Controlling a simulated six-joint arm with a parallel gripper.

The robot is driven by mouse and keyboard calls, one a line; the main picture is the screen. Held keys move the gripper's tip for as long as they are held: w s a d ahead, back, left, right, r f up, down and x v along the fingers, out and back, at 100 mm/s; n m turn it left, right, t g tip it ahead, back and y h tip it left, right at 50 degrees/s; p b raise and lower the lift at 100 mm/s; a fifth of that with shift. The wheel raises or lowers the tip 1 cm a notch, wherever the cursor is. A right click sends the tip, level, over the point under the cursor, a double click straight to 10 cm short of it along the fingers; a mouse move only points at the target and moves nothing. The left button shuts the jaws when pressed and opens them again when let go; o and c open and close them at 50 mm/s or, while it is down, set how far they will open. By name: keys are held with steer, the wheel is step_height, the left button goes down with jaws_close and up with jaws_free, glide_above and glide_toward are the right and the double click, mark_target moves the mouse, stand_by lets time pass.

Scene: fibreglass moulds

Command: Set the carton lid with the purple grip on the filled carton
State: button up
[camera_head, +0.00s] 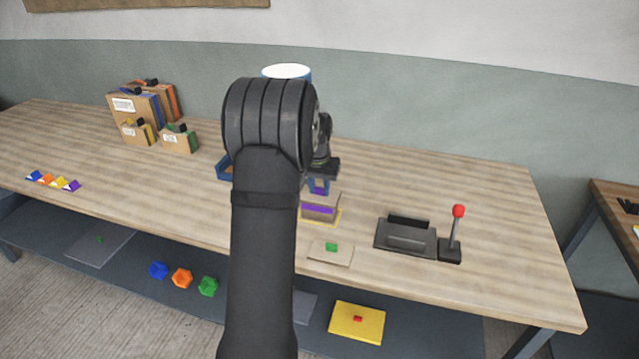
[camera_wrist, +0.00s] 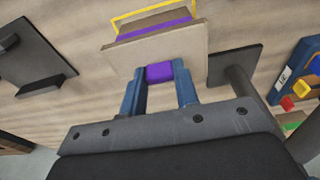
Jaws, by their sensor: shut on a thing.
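My gripper (camera_head: 319,186) has blue fingers and is shut on the purple grip of the carton lid. In the wrist view the gripper (camera_wrist: 160,74) holds the purple grip (camera_wrist: 160,73) between its fingertips, with the flat beige lid (camera_wrist: 130,58) beyond it. The carton (camera_head: 318,213) with a purple band stands in a yellow outline on the table, directly below the gripper. In the wrist view the carton's purple band (camera_wrist: 152,29) shows just past the lid's edge. The lid is over or at the carton's top; I cannot tell whether they touch. The carton's contents are hidden.
Another lid with a green grip (camera_head: 331,249) lies in front of the carton. A dark device (camera_head: 407,238) and a red-knobbed lever (camera_head: 458,212) stand to the right. A blue tray (camera_head: 224,171) is partly hidden by my arm. Several boxes (camera_head: 140,107) stand back left.

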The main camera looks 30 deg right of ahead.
steer(key=shift+f, duration=0.3)
stand_by(0.5)
steer(key=o, duration=1)
step_height(320, 180, up, 17)
steer(key=s+a, duration=0.2)
steer(key=shift+r, duration=0.15)
steer(key=f, duration=0.5)
steer(key=w+d+f, duration=0.1)
steer(key=f, duration=0.5)
steer(key=w+d+f, duration=0.1)
steer(key=f, duration=0.5)
steer(key=shift+f, duration=0.15)
